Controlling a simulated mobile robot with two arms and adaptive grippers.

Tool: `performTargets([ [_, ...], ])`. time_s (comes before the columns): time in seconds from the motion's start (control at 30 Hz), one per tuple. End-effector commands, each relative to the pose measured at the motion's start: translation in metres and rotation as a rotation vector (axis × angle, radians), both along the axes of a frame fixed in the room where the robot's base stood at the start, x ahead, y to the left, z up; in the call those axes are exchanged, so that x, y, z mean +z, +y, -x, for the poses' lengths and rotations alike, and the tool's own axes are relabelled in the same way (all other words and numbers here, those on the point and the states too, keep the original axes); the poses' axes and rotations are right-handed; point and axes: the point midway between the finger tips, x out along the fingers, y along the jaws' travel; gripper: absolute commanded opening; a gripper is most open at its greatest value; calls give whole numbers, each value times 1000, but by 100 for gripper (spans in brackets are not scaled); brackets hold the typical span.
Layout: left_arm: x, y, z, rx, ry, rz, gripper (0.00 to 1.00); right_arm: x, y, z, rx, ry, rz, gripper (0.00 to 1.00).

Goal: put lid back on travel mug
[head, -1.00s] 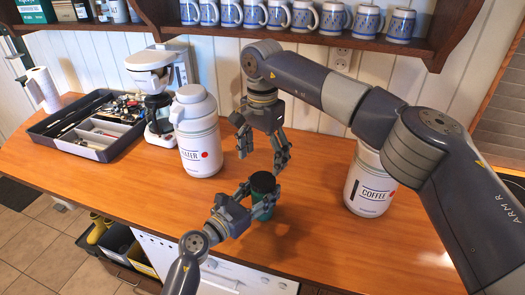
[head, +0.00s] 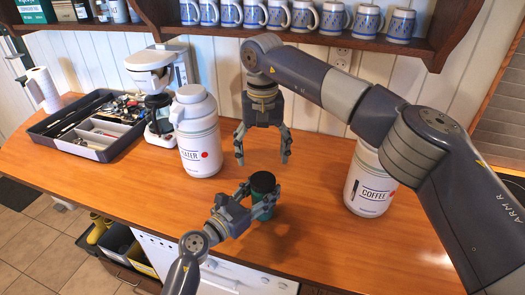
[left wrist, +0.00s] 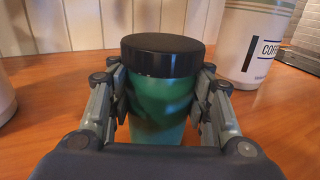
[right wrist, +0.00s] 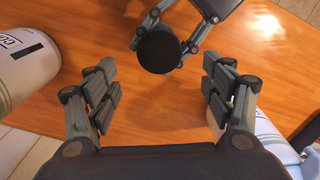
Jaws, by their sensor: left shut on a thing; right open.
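The green travel mug (head: 263,207) stands upright on the wooden counter, and a black lid (head: 262,182) sits on its top. In the left wrist view the mug (left wrist: 160,108) fills the middle, with the lid (left wrist: 162,52) covering its mouth. My left gripper (head: 258,198) is shut around the mug's body, a finger on each side. My right gripper (head: 262,160) is open and empty, pointing down behind and above the mug. In the right wrist view the lid (right wrist: 159,49) lies beyond the open fingers (right wrist: 160,90), apart from them.
A white water dispenser (head: 198,140) stands left of my right gripper, and a coffee dispenser (head: 368,185) stands to the right. A utensil tray (head: 95,140) and a coffee maker (head: 158,95) are at the back left. The counter (head: 320,235) is clear right of the mug.

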Motion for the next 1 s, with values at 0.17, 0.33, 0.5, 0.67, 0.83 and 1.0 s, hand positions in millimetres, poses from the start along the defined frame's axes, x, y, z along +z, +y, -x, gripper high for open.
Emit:
performTargets([
  [0.17, 1, 0, 0, 0, -2, 1, 0, -18, 0, 0, -1, 3, 0, 75],
  [0.33, 1, 0, 0, 0, -2, 1, 0, -46, -1, 1, -2, 4, 0, 75],
  [0.5, 1, 0, 0, 0, -2, 1, 0, -68, 0, 0, -2, 3, 1, 75],
  [0.67, 1, 0, 0, 1, -2, 1, 0, -78, 0, 0, -2, 1, 0, 75],
  [0.83, 1, 0, 0, 1, -2, 1, 0, -80, 0, 0, -2, 1, 0, 75],
  [1.0, 1, 0, 0, 1, -2, 1, 0, -80, 0, 0, -2, 1, 0, 68],
])
